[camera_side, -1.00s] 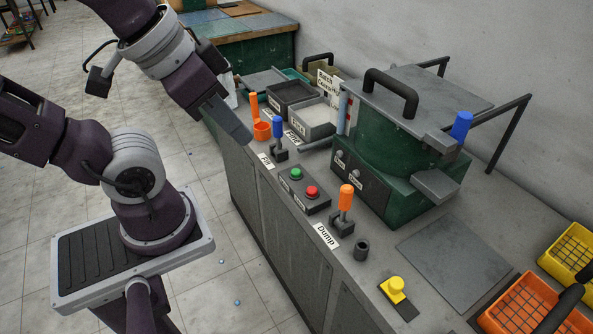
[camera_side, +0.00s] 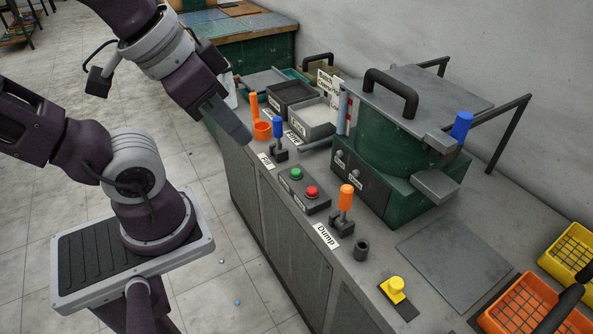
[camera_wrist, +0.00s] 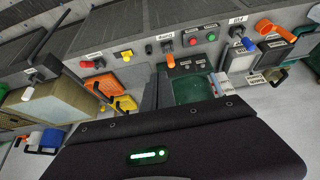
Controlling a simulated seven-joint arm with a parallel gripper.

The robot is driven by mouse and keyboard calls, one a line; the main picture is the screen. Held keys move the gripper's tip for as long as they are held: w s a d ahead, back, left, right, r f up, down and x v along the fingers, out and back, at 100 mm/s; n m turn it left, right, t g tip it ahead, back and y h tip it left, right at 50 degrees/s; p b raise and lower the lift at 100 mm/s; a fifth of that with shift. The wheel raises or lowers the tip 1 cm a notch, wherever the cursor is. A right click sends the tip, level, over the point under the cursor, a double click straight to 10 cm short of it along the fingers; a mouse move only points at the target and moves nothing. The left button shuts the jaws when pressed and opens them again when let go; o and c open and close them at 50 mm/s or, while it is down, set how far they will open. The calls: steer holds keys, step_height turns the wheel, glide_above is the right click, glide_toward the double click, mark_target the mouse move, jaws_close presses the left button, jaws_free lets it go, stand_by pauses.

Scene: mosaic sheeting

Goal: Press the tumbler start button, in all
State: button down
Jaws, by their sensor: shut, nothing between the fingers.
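The button box (camera_side: 305,199) is dark grey, on the bench's front edge, with a green button (camera_side: 296,174) and a red button (camera_side: 311,191). In the wrist view the green button (camera_wrist: 211,37) and red button (camera_wrist: 193,41) show near the top. My gripper (camera_side: 240,131) is shut and empty, pointing down to the right. In the side view it appears up and left of the box, apart from both buttons. The tumbler (camera_side: 390,145) is a green drum with a grey lid, behind the box. Neither button is covered.
A blue-handled lever (camera_side: 278,128) stands left of the box, near an orange cup (camera_side: 262,131). An orange-handled lever (camera_side: 346,198) stands to its right, by the Dump label (camera_side: 326,236). A yellow button (camera_side: 396,288) and an orange basket (camera_side: 528,305) lie farther right.

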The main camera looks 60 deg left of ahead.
stand_by(0.4)
steer(key=n+t+y, duration=0.2)
steer(key=n+t, duration=0.1)
steer(key=n, duration=0.8)
glide_above(293, 172)
step_height(293, 172, down, 26)
steer(key=shift+r, duration=0.15)
steer(key=shift+f, duration=4.4)
steer(key=shift+f, duration=0.1)
